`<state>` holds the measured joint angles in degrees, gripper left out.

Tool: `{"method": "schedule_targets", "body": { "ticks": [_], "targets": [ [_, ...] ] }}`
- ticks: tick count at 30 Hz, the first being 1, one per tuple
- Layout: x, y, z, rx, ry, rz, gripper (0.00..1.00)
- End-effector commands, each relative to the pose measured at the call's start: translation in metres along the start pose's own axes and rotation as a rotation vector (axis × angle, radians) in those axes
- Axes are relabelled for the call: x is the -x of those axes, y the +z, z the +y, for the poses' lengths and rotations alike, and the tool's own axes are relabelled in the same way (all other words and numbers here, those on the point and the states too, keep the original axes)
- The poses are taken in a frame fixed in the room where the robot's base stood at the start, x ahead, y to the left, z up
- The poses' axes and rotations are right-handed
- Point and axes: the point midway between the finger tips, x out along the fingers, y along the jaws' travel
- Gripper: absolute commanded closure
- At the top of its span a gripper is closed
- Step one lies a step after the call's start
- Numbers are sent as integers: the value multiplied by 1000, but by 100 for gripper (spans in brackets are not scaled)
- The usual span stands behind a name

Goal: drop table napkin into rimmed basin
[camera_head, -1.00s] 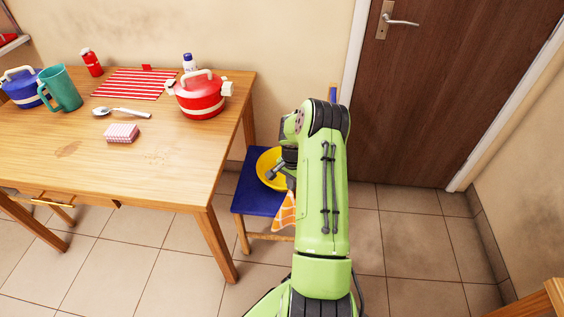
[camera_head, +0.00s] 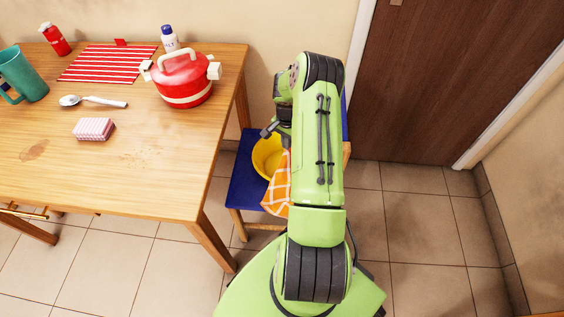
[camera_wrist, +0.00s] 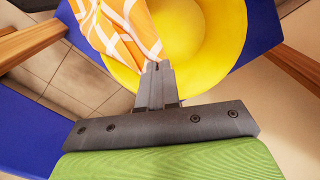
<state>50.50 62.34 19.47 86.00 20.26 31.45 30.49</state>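The rimmed basin (camera_head: 262,157) is yellow and sits on a blue-seated chair, partly hidden by my arm in the head view. It fills the upper middle of the wrist view (camera_wrist: 205,45). The table napkin (camera_head: 277,190) is orange and white checked. It overlaps the basin's near right side in the head view and hangs past its edge. In the wrist view the napkin (camera_wrist: 115,28) crosses the basin's rim and reaches my fingertips. My gripper (camera_wrist: 156,68) is over the basin, its fingers close together on the napkin's end. My arm hides most of the gripper in the head view.
The blue chair (camera_head: 245,190) stands beside the wooden table (camera_head: 150,135). Open floor lies to the right, before the door (camera_head: 450,80).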

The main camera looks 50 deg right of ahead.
Motion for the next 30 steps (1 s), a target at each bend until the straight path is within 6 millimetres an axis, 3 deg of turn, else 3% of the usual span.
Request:
{"method": "schedule_targets", "body": {
  "ticks": [1,6,14,20,26,30],
  "targets": [
    [-14,0,0,0,1,-2,100],
    [-35,0,0,-1,0,0,100],
    [-36,0,0,0,0,1,100],
    [-36,0,0,0,0,1,70],
    [-36,0,0,0,0,0,68],
    [-36,0,0,0,0,0,50]
  ]
}}
